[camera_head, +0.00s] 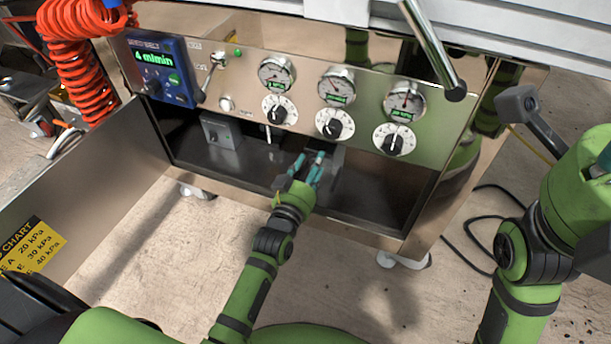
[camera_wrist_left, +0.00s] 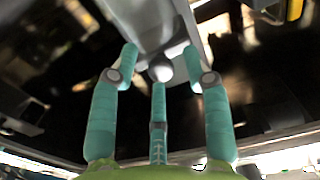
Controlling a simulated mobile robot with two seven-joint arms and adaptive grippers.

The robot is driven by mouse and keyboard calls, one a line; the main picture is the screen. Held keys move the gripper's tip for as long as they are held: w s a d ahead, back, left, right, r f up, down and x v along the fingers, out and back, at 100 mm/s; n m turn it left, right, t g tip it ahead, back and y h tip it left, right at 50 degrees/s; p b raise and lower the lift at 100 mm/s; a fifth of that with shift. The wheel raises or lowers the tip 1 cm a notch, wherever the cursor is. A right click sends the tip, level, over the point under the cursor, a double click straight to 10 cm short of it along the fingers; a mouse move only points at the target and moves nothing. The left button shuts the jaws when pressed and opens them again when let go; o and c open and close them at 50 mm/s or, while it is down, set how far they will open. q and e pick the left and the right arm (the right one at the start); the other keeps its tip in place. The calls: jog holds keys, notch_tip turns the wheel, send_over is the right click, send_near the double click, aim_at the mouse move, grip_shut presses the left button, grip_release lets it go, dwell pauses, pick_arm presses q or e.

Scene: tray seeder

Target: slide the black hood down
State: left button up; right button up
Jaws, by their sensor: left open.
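My left gripper (camera_head: 316,160) reaches into the open lower bay of the metal cabinet, under the gauge panel. Its teal fingers are spread and open, with nothing clearly held. In the left wrist view the fingers (camera_wrist_left: 160,72) stand around the rounded lower end of a grey fitting (camera_wrist_left: 166,22); I cannot tell whether they touch it. In the head view a grey piece (camera_head: 338,160) shows just right of the fingers. I cannot make out a black hood for certain; the fingers and the panel edge hide part of this spot. My right gripper cannot be made out.
The panel (camera_head: 245,68) above carries gauges, dials and a blue display box (camera_head: 160,68). A grey box (camera_head: 220,130) sits in the bay to the left. An open door (camera_head: 95,200) stands at left. An orange coiled hose (camera_head: 75,60) hangs upper left.

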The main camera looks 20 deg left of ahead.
pick_arm(q)
jog(key=s, duration=1.1)
jog(key=shift+s+a, duration=0.2)
jog(key=shift+s, duration=0.1)
